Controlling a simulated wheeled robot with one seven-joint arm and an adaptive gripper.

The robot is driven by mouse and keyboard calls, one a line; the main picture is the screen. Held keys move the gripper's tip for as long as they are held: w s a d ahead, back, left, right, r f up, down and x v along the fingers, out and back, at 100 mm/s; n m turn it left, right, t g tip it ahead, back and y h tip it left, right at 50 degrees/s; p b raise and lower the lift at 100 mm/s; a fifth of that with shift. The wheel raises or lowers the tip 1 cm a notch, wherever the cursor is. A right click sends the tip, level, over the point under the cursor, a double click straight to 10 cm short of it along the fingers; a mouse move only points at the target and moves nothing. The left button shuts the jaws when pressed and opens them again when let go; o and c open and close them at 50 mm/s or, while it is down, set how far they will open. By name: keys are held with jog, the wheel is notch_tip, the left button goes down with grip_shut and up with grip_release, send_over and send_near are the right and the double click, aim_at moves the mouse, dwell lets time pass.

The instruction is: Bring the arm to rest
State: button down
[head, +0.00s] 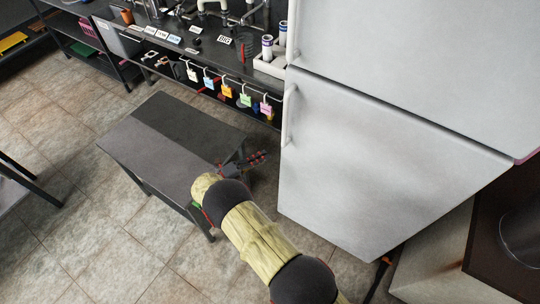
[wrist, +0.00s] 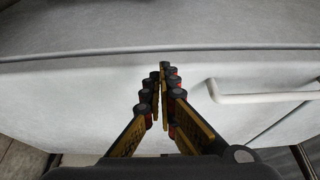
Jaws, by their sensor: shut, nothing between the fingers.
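My gripper (head: 257,158) is at the end of my outstretched arm in the head view, above the far right end of a low dark table and left of the white fridge. In the wrist view my gripper (wrist: 161,75) is shut with its fingertips together and nothing between them. The wrist view shows a white surface with a pale handle (wrist: 265,97) to the right of the fingers. Whether the fingers touch that surface I cannot tell.
The white fridge (head: 390,160) stands close on the right. The low dark table (head: 160,150) stands under and left of my arm. A black workbench (head: 190,50) with tags, coloured padlocks and white cylinders runs along the back.

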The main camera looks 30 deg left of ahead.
jog(key=s+a, duration=0.1)
jog(key=a, duration=0.5)
jog(key=shift+s, duration=0.35)
